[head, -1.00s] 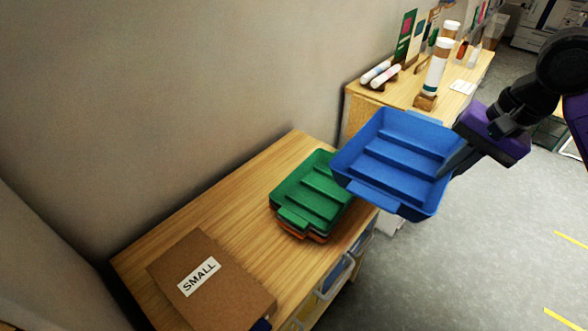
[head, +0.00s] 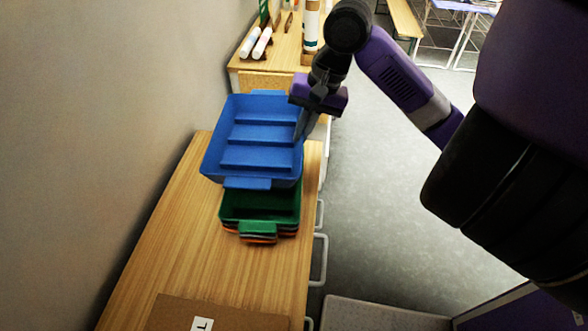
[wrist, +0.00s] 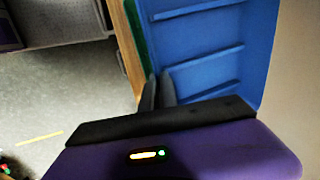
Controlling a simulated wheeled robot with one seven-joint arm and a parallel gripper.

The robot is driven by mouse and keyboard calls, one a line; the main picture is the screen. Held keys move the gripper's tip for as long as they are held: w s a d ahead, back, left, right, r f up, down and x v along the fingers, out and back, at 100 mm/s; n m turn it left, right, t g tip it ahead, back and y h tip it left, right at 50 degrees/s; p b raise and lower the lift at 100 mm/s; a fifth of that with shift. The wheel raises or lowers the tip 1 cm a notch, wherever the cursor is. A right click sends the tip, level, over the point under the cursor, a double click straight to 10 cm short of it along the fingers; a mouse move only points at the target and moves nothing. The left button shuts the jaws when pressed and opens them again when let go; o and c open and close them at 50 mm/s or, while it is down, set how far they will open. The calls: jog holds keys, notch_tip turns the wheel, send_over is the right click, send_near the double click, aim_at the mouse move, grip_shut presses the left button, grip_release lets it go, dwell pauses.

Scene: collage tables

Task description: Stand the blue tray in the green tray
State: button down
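The blue tray (head: 262,133) is held in the air by its right side, with its ridged inside facing up. In the head view it covers the far part of the green tray (head: 258,229). The green tray lies on top of a short stack on the wooden table, with orange and grey edges under it. My gripper (head: 299,132) is shut on the blue tray's right wall. In the wrist view the fingers (wrist: 158,92) meet at the edge of the blue tray (wrist: 205,45), and a strip of green shows beside it. The gap between the trays cannot be told.
The wooden table (head: 170,240) has bare room left of the stack. A brown board with a label (head: 210,315) lies at its near end. A second table behind holds white rolls (head: 257,43) and a tall tube. A wall runs along the left.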

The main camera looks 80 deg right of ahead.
notch_tip(320, 180, down, 13)
jog(key=shift+r, duration=0.1)
dwell(0.3)
jog(key=shift+s+f, duration=0.1)
jog(key=shift+f, duration=0.4)
jog(key=c, duration=1.6)
grip_release()
jog(key=shift+f, duration=0.1)
jog(key=shift+c, duration=0.2)
